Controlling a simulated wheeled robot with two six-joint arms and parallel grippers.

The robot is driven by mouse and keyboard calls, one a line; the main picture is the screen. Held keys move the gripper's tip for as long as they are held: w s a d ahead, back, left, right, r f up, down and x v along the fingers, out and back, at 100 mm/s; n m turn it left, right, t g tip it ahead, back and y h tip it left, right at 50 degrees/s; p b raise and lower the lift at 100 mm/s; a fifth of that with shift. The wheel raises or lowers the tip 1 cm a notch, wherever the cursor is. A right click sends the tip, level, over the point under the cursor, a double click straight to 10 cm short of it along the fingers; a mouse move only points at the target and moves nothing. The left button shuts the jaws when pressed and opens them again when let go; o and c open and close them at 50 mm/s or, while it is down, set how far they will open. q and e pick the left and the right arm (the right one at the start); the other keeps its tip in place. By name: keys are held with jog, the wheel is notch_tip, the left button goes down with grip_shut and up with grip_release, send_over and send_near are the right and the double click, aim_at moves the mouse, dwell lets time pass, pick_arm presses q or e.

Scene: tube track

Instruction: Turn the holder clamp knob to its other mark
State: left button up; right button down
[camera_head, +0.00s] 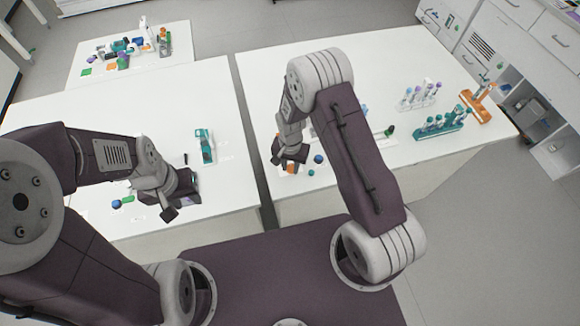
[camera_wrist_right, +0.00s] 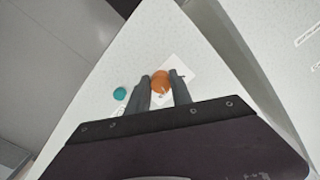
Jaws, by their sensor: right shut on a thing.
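An orange round knob (camera_wrist_right: 160,82) sits on a white card (camera_wrist_right: 178,76) on the table in the right wrist view. My right gripper (camera_wrist_right: 161,84) has one finger on each side of the knob and is shut on it. In the head view the right gripper (camera_head: 288,158) is low at the front left of the right table, with a bit of orange (camera_head: 291,169) showing under it. The mark that the knob points to is too small to read. My left gripper (camera_head: 158,206) is empty over the left table, its fingers apart.
A teal round piece (camera_wrist_right: 120,93) lies left of the knob; a blue ball (camera_head: 318,158) is also near. Tube racks (camera_head: 440,127) and an orange stand (camera_head: 474,108) are at the right. A teal device (camera_head: 206,148) lies on the left table. A gap separates the two tables.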

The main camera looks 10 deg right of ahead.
aim_at(291, 167)
jog(key=n+b, duration=0.1)
jog(key=n, duration=0.3)
jog(key=shift+w, duration=0.1)
jog(key=shift+d+r+n+b, duration=0.15)
jog(key=shift+n+b, duration=0.15)
jog(key=shift+n, duration=2.5)
jog(key=shift+w, duration=0.1)
jog(key=c, duration=1.1)
grip_release()
jog(key=shift+c, duration=0.2)
notch_tip(291, 167, up, 9)
jog(key=b, duration=0.1)
jog(key=shift+b, duration=0.4)
